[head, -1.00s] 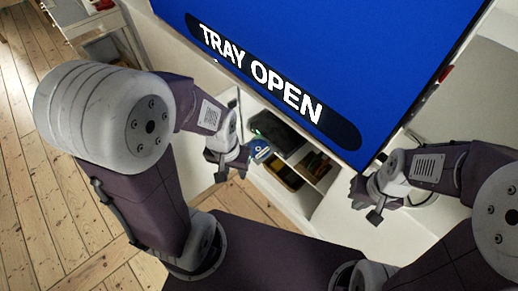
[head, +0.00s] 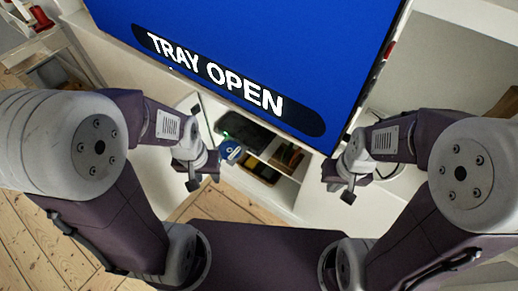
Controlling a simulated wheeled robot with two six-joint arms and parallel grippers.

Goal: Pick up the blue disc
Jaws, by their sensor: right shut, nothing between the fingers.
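A small blue object with white marks, perhaps the blue disc (head: 230,152), shows in the head view just right of my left gripper. It is at the front of a dark box (head: 247,130) in the shelf unit; I cannot tell whether it rests on an open tray. My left gripper (head: 205,181) is beside it on the left; its fingers are too small to judge, and I cannot tell if it touches the blue object. My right gripper (head: 350,190) is shut and empty, right of the shelf unit.
A large blue screen (head: 250,50) reading "TRAY OPEN" stands above the white shelf unit (head: 288,188). Dark and brown items (head: 288,156) fill other compartments. Bare floorboards (head: 40,225) are at the lower left. A side table (head: 50,70) is at upper left.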

